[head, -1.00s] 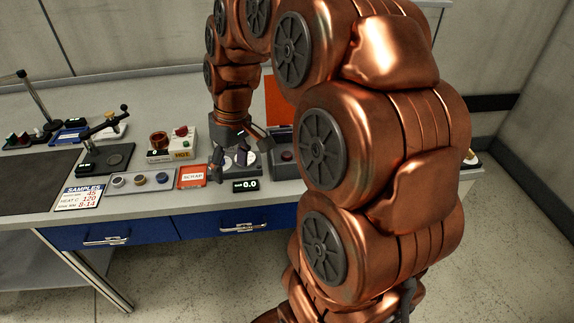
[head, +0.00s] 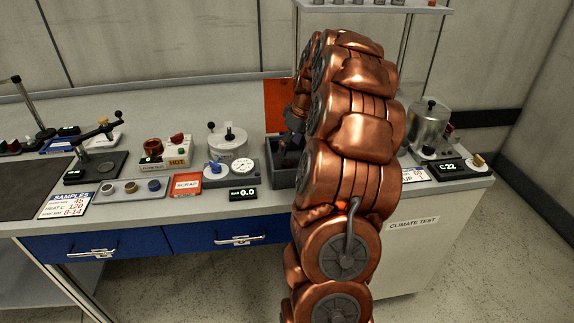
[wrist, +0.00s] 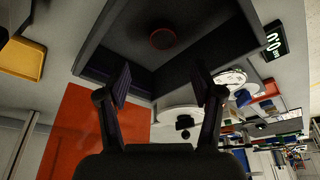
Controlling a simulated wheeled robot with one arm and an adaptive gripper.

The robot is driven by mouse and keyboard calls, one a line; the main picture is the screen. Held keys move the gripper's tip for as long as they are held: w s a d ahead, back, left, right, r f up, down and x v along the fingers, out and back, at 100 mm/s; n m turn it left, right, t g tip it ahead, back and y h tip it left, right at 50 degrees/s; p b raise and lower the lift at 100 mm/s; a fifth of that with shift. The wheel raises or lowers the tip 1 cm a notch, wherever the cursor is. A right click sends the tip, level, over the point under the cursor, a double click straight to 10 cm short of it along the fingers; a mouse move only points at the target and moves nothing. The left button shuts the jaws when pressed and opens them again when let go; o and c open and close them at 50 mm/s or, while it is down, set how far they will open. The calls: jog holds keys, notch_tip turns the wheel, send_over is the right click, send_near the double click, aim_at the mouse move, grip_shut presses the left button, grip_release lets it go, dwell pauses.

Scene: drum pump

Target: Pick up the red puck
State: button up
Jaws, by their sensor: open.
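The red puck (wrist: 162,38) is a small dark-red disc on the floor of a dark grey open bin, seen in the wrist view. In the head view my gripper (head: 285,145) is at the bin, partly hidden by my arm.
An orange-red panel (head: 277,98) stands behind the bin. A white round vessel (head: 227,142) and a gauge (head: 242,166) are left of it, with a 0.0 display (head: 243,194) in front. A glass-like chamber (head: 428,125) stands at right. A yellow tray (wrist: 22,58) shows in the wrist view.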

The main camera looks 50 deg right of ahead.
aim_at(287, 162)
jog(key=shift+s+a+f+p, duration=0.15)
jog(key=shift+f+p, duration=0.2)
jog(key=shift+f, duration=0.7)
jog(key=shift+s+p+x, duration=0.2)
jog(key=shift+p+x, duration=0.25)
jog(key=shift+x, duration=1.45)
jog(key=shift+f, duration=0.1)
jog(key=shift+c, duration=0.3)
jog(key=c, duration=0.9)
